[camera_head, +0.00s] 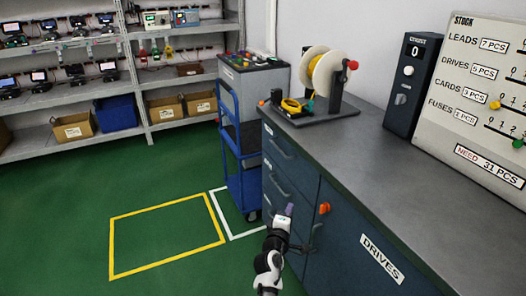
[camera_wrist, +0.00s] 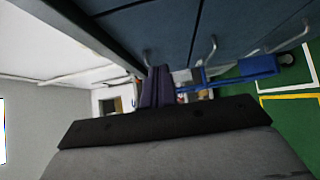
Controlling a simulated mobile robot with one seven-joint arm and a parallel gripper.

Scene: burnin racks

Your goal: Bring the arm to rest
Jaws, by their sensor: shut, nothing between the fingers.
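My gripper (camera_head: 289,209) is in the lower middle of the head view, in front of the dark blue cabinet (camera_head: 345,245) and below the level of its countertop. It is small there. In the wrist view my gripper (camera_wrist: 157,72) has its purple fingers together with nothing between them. The cabinet drawers (camera_wrist: 180,25) fill the top of the wrist view. I cannot tell the exact gap between the gripper and the cabinet front.
A blue cart (camera_head: 240,165) stands beyond the cabinet's far end. A wire spool stand (camera_head: 318,85) sits on the countertop. Shelves (camera_head: 100,75) with bins line the back wall. The green floor (camera_head: 60,210) at left is clear, with a yellow-marked square (camera_head: 165,235).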

